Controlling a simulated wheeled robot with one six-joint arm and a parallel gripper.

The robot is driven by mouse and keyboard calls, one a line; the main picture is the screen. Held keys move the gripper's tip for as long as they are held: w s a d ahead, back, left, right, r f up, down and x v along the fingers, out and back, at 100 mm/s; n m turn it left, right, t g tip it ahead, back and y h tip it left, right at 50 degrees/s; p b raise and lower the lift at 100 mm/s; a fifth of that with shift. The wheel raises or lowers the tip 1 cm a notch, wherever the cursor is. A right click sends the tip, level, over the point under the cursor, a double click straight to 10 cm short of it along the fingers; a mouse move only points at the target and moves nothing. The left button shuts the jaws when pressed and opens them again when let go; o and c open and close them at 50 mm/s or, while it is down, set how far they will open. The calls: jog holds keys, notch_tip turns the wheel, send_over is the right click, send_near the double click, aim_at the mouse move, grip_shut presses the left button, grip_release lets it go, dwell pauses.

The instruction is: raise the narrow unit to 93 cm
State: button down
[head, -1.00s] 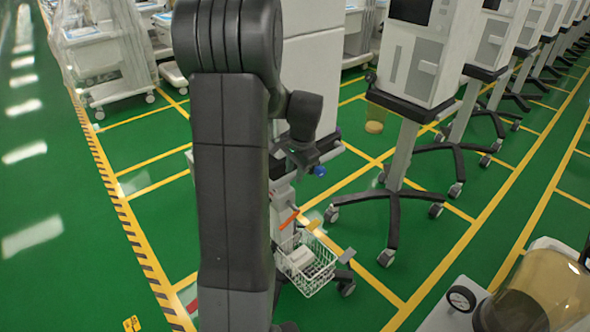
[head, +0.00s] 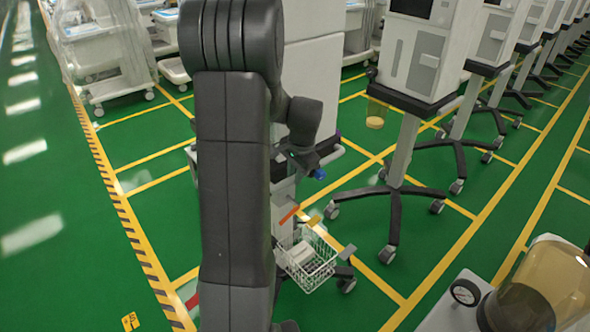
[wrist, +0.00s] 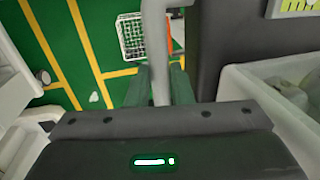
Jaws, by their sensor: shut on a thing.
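The narrow unit is a pale wheeled cart with a tall white body (head: 312,75), mostly hidden behind my arm in the head view. A white wire basket (head: 308,262) hangs low on it, above dark wheeled feet; the basket also shows in the wrist view (wrist: 142,36). My gripper (wrist: 160,92) is shut on a grey bar (wrist: 158,50), which passes between its two fingers. In the head view my gripper (head: 318,160) is at the unit's right side, by a blue knob (head: 319,174). The fingertips are hard to make out there.
Grey-white machines on wheeled stands (head: 415,60) line the right. A cart with a clear amber canister (head: 545,290) is close at lower right. Covered carts (head: 100,50) stand at back left. Green floor with yellow lines is open at left.

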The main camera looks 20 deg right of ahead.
jog(key=c, duration=1.6)
grip_release()
jog(key=shift+r, duration=0.1)
jog(key=shift+o, duration=0.2)
notch_tip(320, 180, up, 14)
jog(key=s+d, duration=0.1)
jog(key=s, duration=0.1)
jog(key=shift+s+f, duration=0.2)
jog(key=shift+s, duration=0.1)
jog(key=shift+f, duration=0.15)
